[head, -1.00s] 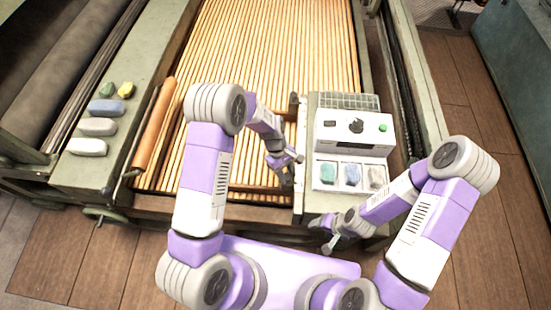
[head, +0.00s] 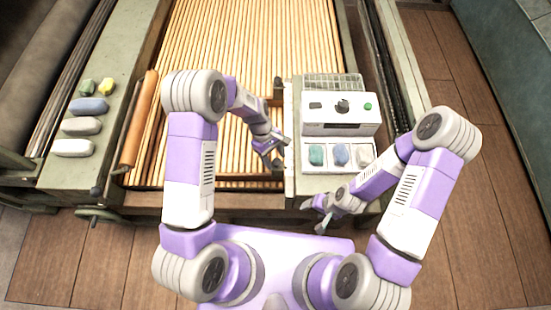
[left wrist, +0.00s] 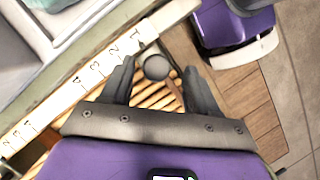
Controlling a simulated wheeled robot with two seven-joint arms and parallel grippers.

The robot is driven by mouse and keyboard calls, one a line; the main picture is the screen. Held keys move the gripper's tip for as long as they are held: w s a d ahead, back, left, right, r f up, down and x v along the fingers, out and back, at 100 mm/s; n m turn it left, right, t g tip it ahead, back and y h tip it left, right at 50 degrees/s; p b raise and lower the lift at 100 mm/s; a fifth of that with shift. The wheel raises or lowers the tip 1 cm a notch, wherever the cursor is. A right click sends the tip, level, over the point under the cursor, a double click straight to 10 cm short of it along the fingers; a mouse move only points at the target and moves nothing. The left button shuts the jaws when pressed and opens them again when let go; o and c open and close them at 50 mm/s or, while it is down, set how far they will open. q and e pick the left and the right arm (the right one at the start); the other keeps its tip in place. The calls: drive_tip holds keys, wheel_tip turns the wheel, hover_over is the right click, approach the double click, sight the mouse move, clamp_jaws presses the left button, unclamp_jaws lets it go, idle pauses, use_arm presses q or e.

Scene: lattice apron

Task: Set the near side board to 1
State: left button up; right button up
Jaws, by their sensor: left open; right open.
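The slatted apron (head: 235,55) runs away from me, with a dark wooden board (head: 240,184) across its near end. A white numbered strip (head: 289,125) runs along its right edge; it also shows in the left wrist view (left wrist: 88,72). My left gripper (head: 274,150) is open over the apron beside the strip. In the left wrist view, a grey round knob (left wrist: 156,67) lies between the open fingers (left wrist: 160,78), near the strip's end by the 1; contact cannot be told. My right gripper (head: 317,212) is open and empty at the near edge, below the panel.
A white control box (head: 340,128) with a dark dial and green button stands right of the strip. Below it, a white tray (head: 327,167) holds several coloured lumps. More lumps (head: 81,126) lie on the left ledge. An orange roller (head: 140,120) lies along the apron's left side.

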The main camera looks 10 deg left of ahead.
use_arm(q)
drive_tip(key=p+v, duration=0.1)
drive_tip(key=v, duration=0.4)
drive_tip(key=shift+a+r, duration=0.1)
drive_tip(key=shift+r, duration=0.3)
